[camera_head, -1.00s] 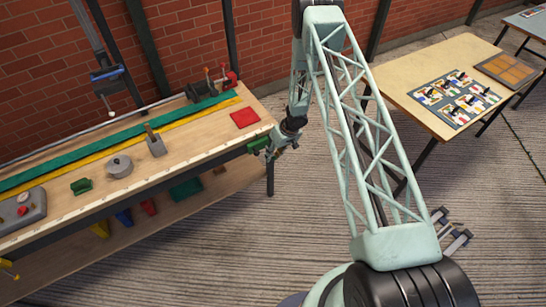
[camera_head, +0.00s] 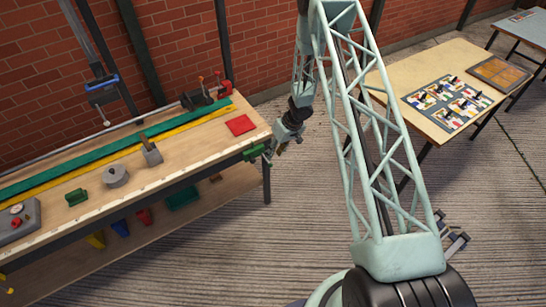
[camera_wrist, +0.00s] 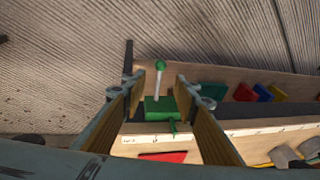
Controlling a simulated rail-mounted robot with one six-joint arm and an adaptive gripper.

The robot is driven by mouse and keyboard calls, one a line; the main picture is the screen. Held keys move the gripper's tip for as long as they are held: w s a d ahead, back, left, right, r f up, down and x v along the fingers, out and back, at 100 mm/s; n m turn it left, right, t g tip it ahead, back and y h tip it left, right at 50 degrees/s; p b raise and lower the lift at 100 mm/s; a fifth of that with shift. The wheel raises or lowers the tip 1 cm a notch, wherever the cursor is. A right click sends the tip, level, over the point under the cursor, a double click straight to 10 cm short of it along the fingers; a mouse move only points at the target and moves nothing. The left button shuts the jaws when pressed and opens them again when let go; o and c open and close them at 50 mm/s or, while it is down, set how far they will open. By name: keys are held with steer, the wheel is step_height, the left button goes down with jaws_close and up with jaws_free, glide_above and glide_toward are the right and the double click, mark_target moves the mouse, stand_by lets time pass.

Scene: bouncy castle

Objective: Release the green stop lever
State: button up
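The green stop lever (camera_wrist: 161,82) has a green block at the bench's front edge, with a thin pale rod ending in a green ball. In the head view, its green block (camera_head: 254,153) sits at the bench's right end; the rod is hard to make out there. My gripper (camera_wrist: 157,86) is open and empty in the wrist view. Its two fingers lie left and right of the lever in the picture, with gaps on both sides. In the head view, my gripper (camera_head: 276,147) is just right of the block; contact cannot be told.
The wooden bench (camera_head: 190,160) carries a red square (camera_head: 240,125), a yellow strip (camera_head: 60,167), a grey cylinder (camera_head: 115,176) and a small green block (camera_head: 76,197). Coloured bins sit on its lower shelf. Another table (camera_head: 410,75) stands right; floor between is clear.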

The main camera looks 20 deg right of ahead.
steer(key=shift+v, duration=1)
